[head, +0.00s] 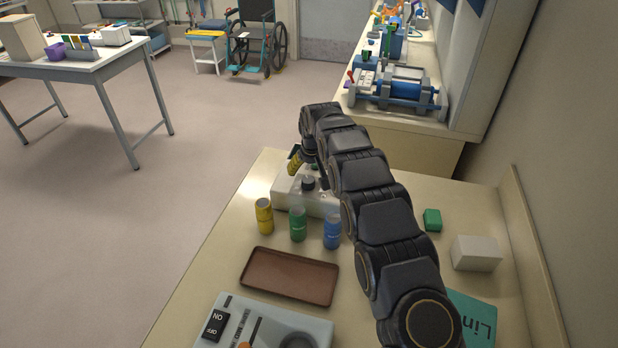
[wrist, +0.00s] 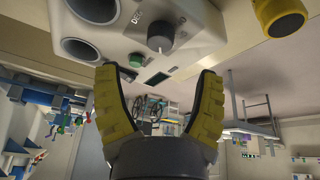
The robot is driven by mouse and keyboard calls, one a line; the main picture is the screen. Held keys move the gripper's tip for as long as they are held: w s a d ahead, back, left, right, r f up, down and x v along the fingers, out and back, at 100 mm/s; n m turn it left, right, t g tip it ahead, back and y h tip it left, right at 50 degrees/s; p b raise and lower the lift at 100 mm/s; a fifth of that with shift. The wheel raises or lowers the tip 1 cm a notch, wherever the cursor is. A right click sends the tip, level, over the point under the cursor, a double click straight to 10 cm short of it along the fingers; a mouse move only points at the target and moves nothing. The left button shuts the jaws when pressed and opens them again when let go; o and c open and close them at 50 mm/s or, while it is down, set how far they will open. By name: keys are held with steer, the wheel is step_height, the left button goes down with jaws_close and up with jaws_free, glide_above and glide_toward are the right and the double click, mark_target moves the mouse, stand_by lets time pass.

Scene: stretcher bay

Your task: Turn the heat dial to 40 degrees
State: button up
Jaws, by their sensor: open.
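The heat dial (wrist: 160,33) is a dark round knob with a pale pointer on a white device. Marks beside it read like "DEG"; the numbers are too small to read. The white device (head: 283,196) stands at the table's far edge in the head view, partly hidden by my arm. A green button (wrist: 135,60) and a dark display (wrist: 157,78) sit near the dial. My gripper (wrist: 157,73) is open and empty, its yellow fingers spread wide, with the dial beyond the tips and apart from them. In the head view my gripper (head: 295,163) is beside the device, mostly hidden.
Yellow (head: 264,216), green (head: 298,224) and blue (head: 332,231) cylinders stand close before the device. A brown tray (head: 290,276) and a grey ON/OFF panel (head: 255,325) lie nearer. A green block (head: 432,219) and white box (head: 476,253) are right of my arm.

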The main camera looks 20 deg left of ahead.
mark_target(308, 180)
steer(key=shift+w+a+f, duration=0.15)
steer(key=shift+f, duration=0.35)
steer(key=shift+x, duration=3.45)
steer(key=c, duration=1.1)
steer(key=shift+c, duration=0.2)
